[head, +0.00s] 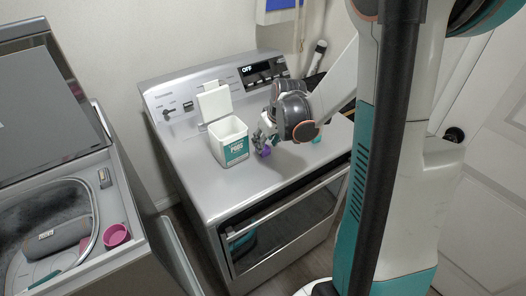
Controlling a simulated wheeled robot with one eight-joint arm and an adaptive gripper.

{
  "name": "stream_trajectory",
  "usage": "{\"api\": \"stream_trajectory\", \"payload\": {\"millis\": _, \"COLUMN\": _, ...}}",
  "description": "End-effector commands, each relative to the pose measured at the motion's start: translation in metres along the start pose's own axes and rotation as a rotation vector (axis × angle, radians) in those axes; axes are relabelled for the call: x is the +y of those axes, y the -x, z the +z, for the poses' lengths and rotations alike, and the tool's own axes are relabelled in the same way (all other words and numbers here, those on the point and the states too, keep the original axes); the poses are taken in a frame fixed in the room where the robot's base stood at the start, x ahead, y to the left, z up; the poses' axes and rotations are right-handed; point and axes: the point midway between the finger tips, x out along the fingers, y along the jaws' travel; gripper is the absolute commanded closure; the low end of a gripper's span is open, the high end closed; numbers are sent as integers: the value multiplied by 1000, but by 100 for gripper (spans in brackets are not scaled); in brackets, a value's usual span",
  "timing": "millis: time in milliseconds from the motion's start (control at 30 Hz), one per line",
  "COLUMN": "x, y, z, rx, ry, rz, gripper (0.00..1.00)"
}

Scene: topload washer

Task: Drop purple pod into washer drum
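The purple pod (264,152) is small and shows right at the fingertips of my gripper (264,143), over the grey top of the front-loading machine. The fingers partly cover the pod. I cannot tell whether they are closed on it or whether it rests on the surface. The top-load washer (140,262) stands at the left with its lid (45,100) raised. Its drum (30,205) is open from above, with a dark inside and a grey rounded part in it. My gripper is well to the right of the drum.
A white pod box (221,149) with its lid open stands on the grey machine (205,185), just left of my gripper. A pink cup (116,235) sits at the washer's opening. A gap separates the two machines.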

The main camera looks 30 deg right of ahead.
Motion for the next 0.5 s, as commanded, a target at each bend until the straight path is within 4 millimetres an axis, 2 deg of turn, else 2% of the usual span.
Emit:
{"api": "stream_trajectory", "payload": {"millis": 33, "x": 0, "y": -12, "z": 1, "rx": 0, "ry": 1, "rz": 0, "gripper": 60}}
{"api": "stream_trajectory", "payload": {"millis": 100, "x": 0, "y": -22, "z": 1, "rx": 0, "ry": 1, "rz": 0, "gripper": 60}}
{"api": "stream_trajectory", "payload": {"millis": 200, "x": 0, "y": -31, "z": 1, "rx": 0, "ry": 1, "rz": 0, "gripper": 60}}
{"api": "stream_trajectory", "payload": {"millis": 433, "x": 0, "y": -31, "z": 0, "rx": 0, "ry": 1, "rz": 0, "gripper": 60}}
{"api": "stream_trajectory", "payload": {"millis": 500, "x": 0, "y": -31, "z": 0, "rx": 0, "ry": 1, "rz": 0, "gripper": 76}}
